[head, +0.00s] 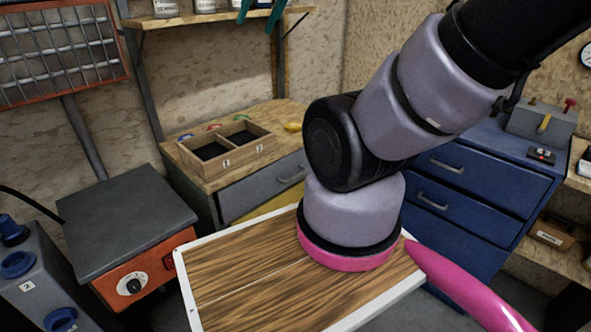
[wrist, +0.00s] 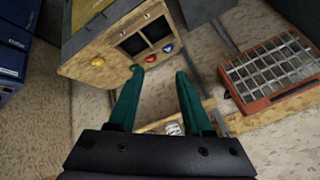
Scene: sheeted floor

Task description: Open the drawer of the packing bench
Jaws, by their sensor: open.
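The packing bench (head: 283,115) has a light wooden top and stands against the back wall in the head view. Its grey drawer (head: 250,199) looks shut, with a bar handle (head: 292,177) on the front; my arm stands close to its right end. The bench also shows from above in the wrist view (wrist: 77,68), where I cannot make out the drawer handle. My gripper (head: 260,18) shows only as teal fingers at the top edge of the head view, by the shelf, well above the bench. In the wrist view its fingers (wrist: 159,70) are apart and empty.
A two-compartment wooden tray (head: 262,141) sits on the bench. A blue drawer cabinet (head: 493,186) stands right of it, and a grey-topped orange unit (head: 125,215) stands left. A wall shelf (head: 215,19) with jars and an orange-framed rack (head: 62,52) are near the gripper.

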